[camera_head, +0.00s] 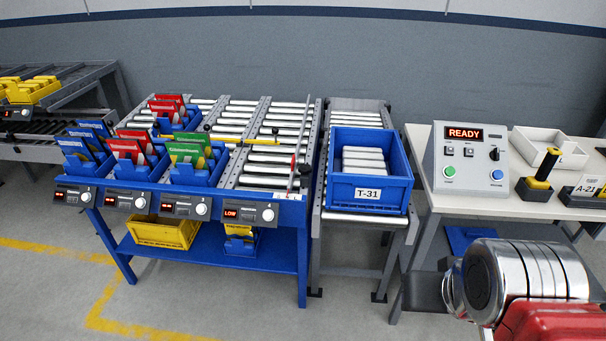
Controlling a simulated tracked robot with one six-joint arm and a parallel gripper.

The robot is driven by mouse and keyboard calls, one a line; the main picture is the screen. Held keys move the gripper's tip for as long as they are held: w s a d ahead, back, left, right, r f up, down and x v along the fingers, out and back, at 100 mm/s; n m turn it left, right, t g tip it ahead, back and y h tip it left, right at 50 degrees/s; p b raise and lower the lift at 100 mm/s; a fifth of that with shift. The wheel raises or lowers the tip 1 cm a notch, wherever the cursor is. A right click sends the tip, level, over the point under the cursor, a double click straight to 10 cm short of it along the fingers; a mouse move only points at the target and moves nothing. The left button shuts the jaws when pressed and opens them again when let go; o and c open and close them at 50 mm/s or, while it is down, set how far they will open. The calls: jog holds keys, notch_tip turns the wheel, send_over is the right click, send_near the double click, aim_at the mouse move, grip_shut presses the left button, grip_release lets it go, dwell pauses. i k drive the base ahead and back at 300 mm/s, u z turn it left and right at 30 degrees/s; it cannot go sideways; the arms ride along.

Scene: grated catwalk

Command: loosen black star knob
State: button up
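I cannot make out a star shape on any black part for certain. A small dark knob-like part (305,171) sits at the right side rail of the roller rack, near a thin upright rod; it is too small to tell its shape. Another black knob (494,153) is on the face of the grey control box (466,158); it looks like a rotary switch. My arm's silver and red links fill the lower right of the view. My gripper's fingers do not show, and no contact with any knob is visible.
A blue roller rack (262,187) holds several blue bins with red, green and blue packets. A blue tote (371,193) marked T-31 stands on a roller lane. A white table (450,207) carries the control box, a white tray (545,147) and a yellow-black handled tool (540,178). Floor at front left is clear.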

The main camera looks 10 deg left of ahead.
aim_at(304, 169)
jog(key=k, duration=0.75)
jog(key=u, duration=0.4)
jog(key=i, duration=0.5)
jog(key=u, duration=0.6)
jog(key=i, duration=1.55)
jog(key=z, duration=0.75)
jog(key=i, duration=0.3)
jog(key=z, duration=0.25)
